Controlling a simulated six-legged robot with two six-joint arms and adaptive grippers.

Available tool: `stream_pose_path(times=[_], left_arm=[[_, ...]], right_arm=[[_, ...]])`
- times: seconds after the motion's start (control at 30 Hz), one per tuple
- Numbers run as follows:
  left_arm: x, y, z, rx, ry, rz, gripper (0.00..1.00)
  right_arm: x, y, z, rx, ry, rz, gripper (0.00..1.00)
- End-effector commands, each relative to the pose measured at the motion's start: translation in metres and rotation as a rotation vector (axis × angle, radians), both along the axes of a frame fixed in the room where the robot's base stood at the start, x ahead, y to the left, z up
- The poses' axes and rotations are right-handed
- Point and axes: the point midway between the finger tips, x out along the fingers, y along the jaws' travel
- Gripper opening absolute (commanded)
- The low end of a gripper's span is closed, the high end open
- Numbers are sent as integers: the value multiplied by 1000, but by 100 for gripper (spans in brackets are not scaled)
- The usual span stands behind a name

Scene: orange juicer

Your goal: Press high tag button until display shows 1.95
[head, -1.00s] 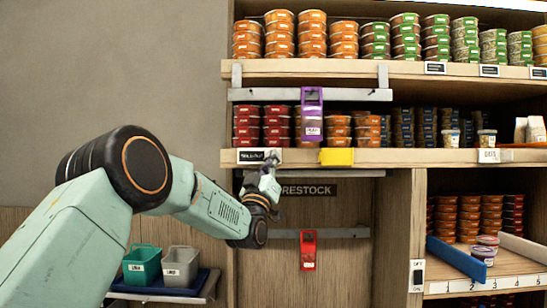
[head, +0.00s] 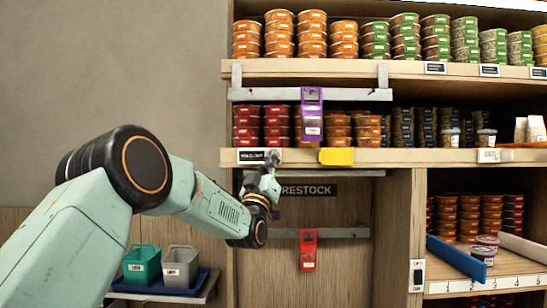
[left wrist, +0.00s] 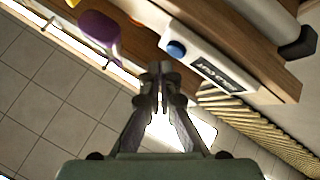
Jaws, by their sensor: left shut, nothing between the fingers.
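The high tag (head: 251,156) is a white strip with a dark display, on the front edge of the middle shelf at left. In the left wrist view the tag (left wrist: 196,57) shows a round blue button (left wrist: 176,48) at one end and a dark display (left wrist: 223,73) beside it. The display's figures are too small and blurred to read surely. My left gripper (head: 273,158) is shut and empty at the button end of the tag, partly covering it. In the left wrist view its fingertips (left wrist: 161,70) appear just below the button; I cannot tell whether they touch. My right gripper is out of view.
A purple device (head: 312,96) hangs from the upper rail, with a yellow block (head: 336,156) right of the tag. A red device (head: 308,250) hangs on the lower rail. Teal (head: 143,258) and grey (head: 181,260) bins stand lower left. Stacked tubs fill the shelves.

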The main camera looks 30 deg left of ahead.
Motion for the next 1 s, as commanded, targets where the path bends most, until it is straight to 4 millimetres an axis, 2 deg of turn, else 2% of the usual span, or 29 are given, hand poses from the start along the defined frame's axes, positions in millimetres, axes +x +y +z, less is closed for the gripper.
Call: stream_pose_path(times=[0.33,1.0], left_arm=[[8,4,-1,0,0,0,0],[10,6,0,0,0,0,0]], right_arm=[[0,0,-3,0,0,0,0],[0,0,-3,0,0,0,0]])
